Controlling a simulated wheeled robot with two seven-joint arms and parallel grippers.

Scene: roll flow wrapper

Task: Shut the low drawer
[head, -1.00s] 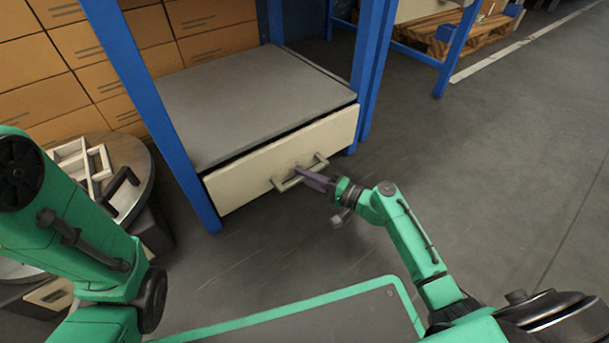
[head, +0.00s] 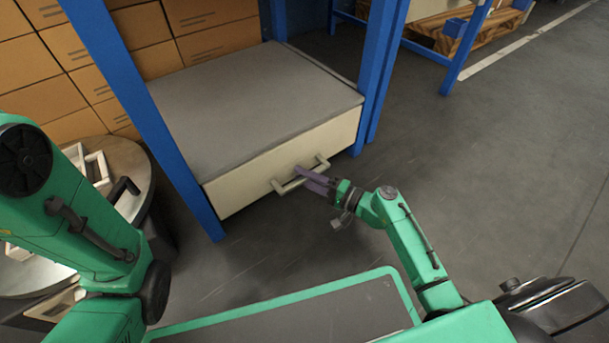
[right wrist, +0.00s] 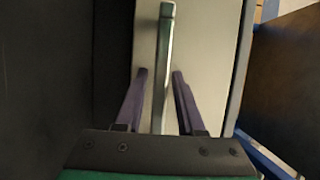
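The low drawer (head: 240,182) has a cream front with a pale bar handle (head: 300,175). It sits under a grey shelf top (head: 255,100) between blue posts, and its front looks about flush with the shelf edge, with no clear gap. My right gripper (head: 312,179) is at the handle. In the right wrist view, its two purple fingers (right wrist: 160,74) are apart, one on each side of the handle bar (right wrist: 163,60), with visible space beside the bar. My left arm shows at the left, but its gripper is out of view.
Blue posts (head: 140,110) flank the drawer. A round table (head: 140,160) with white frames stands at the left. Cardboard boxes (head: 40,60) are stacked behind. The grey floor (head: 500,170) at the right is clear.

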